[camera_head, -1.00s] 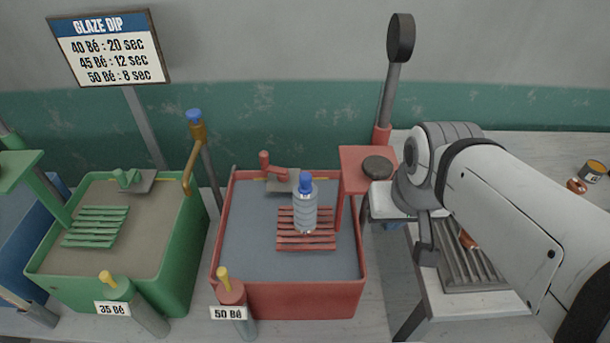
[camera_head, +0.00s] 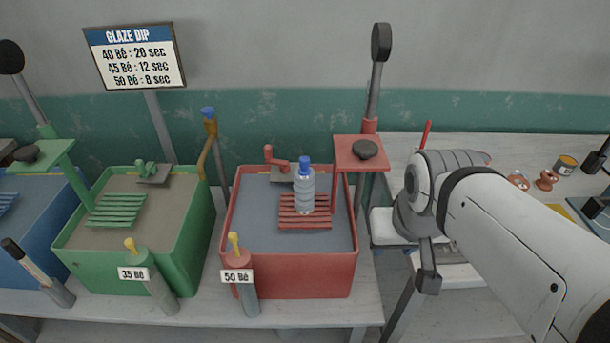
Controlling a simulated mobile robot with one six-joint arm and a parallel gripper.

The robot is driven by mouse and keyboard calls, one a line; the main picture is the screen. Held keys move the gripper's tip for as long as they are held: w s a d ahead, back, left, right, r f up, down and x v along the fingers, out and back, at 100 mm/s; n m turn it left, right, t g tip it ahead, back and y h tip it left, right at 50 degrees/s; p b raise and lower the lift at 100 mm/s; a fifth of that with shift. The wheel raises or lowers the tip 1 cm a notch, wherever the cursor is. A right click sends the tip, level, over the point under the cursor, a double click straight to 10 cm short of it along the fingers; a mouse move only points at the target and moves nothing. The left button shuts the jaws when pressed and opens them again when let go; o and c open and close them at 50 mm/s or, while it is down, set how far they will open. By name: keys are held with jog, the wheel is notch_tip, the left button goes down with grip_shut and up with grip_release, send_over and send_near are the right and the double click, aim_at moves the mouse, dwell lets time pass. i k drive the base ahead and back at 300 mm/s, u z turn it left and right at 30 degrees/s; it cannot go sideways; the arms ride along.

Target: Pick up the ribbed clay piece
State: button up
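My gripper (camera_head: 428,284) hangs at the end of my white arm, to the right of the red tank and apart from the ribbed piece. Only a dark grey part of it shows, edge-on, so its opening is hidden. Nothing is visibly held.
A green tank (camera_head: 170,245) and a blue tank (camera_head: 35,270) stand to the left. A red post with a platform (camera_head: 360,153) rises at the red tank's right rear corner. A "50 Bé" holder (camera_head: 237,277) stands in front. Copper-coloured items (camera_head: 546,180) lie at right.

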aim_at(304, 186)
jog(key=z, duration=2.1)
jog(key=k, duration=2.2)
jog(key=u, duration=0.9)
jog(key=i, duration=1.5)
jog(key=u, duration=0.05)
